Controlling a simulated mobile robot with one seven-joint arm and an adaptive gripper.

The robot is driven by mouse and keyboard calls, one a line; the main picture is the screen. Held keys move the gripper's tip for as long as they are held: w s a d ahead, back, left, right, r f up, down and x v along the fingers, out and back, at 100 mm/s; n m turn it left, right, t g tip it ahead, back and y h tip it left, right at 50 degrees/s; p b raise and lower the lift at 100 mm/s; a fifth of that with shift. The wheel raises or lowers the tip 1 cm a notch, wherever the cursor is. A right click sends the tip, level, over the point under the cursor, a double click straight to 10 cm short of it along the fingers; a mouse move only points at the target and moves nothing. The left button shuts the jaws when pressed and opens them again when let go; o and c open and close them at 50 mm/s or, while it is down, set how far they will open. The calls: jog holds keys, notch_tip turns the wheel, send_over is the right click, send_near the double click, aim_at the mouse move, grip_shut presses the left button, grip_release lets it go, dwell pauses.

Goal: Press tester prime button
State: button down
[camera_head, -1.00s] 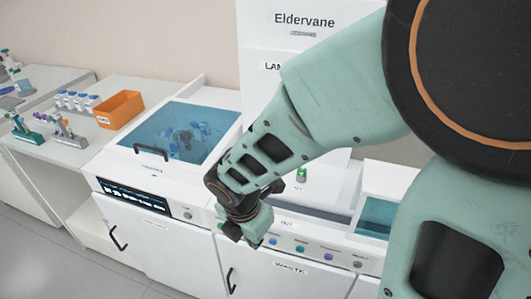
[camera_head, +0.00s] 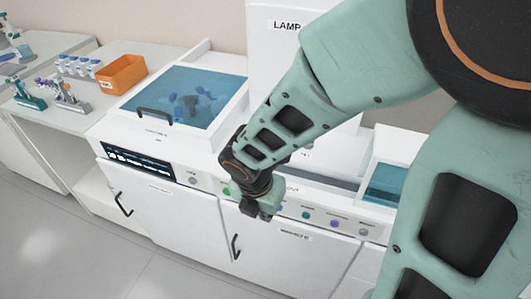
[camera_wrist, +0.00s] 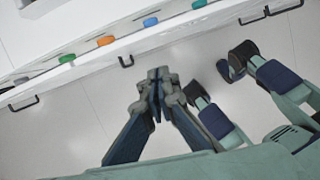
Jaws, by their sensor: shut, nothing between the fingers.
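The white tester (camera_head: 325,190) has a row of coloured buttons along its front edge. In the head view a green button (camera_head: 227,190), a teal button (camera_head: 306,214) and a purple button (camera_head: 334,223) show beside my gripper (camera_head: 263,210), which hides part of the row. The wrist view shows a green button (camera_wrist: 67,58), an orange button (camera_wrist: 105,40) and a blue button (camera_wrist: 150,21). My gripper (camera_wrist: 157,74) is shut and empty there, over the floor in front of the panel and apart from the buttons. The button labels are too small to read.
Door handles (camera_head: 236,247) stick out below the panel. A blue-lidded machine (camera_head: 180,95) stands at the left, with an orange bin (camera_head: 120,75) and tube racks (camera_head: 75,67) on the bench beyond. The grey floor (camera_head: 120,255) in front is clear.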

jog(key=w+d+f+b, duration=0.2)
jog(key=w+f+b, duration=0.3)
jog(key=f+b, duration=0.1)
jog(key=shift+w+d+f+b, duration=0.15)
jog(key=shift+d+f+b, duration=0.1)
jog(key=shift+f+b, duration=0.05)
dwell(0.5)
